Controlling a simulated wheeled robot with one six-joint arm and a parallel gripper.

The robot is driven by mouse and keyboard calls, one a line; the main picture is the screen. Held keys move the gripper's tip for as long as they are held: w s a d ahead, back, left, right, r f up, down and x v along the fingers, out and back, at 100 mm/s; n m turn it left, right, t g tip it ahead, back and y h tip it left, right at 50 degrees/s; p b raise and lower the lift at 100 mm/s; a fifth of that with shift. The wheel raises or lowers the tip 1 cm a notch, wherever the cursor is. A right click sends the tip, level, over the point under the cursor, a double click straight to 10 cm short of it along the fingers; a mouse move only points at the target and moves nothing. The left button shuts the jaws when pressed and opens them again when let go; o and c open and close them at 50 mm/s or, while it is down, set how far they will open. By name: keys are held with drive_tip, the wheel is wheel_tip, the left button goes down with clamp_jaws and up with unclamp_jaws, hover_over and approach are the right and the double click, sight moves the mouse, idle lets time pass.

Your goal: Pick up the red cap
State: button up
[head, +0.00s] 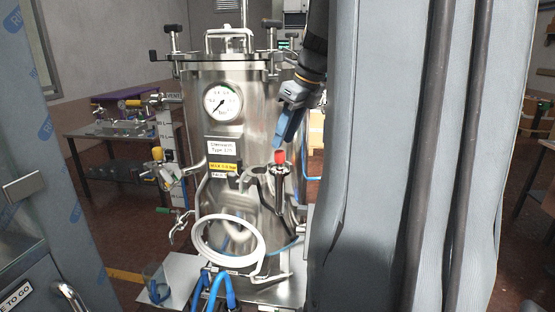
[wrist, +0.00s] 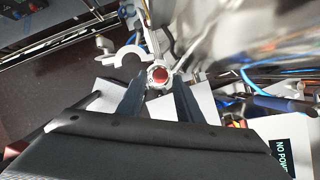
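The red cap (head: 280,156) sits on top of a small upright metal fitting (head: 281,180) at the front of the steel tank. In the wrist view the red cap (wrist: 159,75) shows from above as a round red top inside a pale metal ring. My gripper (head: 280,141) reaches down from the upper right in the head view, its blue fingers just above the cap. In the wrist view my gripper (wrist: 157,84) is open, with one dark finger on each side of the cap's line and nothing between them. Contact with the cap cannot be made out.
The steel tank (head: 232,140) with its pressure gauge (head: 222,102) stands right behind the cap. A side table (head: 88,135) stands at the left.

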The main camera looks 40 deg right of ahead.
sight(280, 151)
drive_tip(key=p+x, duration=0.2)
drive_tip(key=x, duration=0.4)
drive_tip(key=shift+s+d+f, duration=0.15)
drive_tip(key=shift+c, duration=0.2)
clamp_jaws()
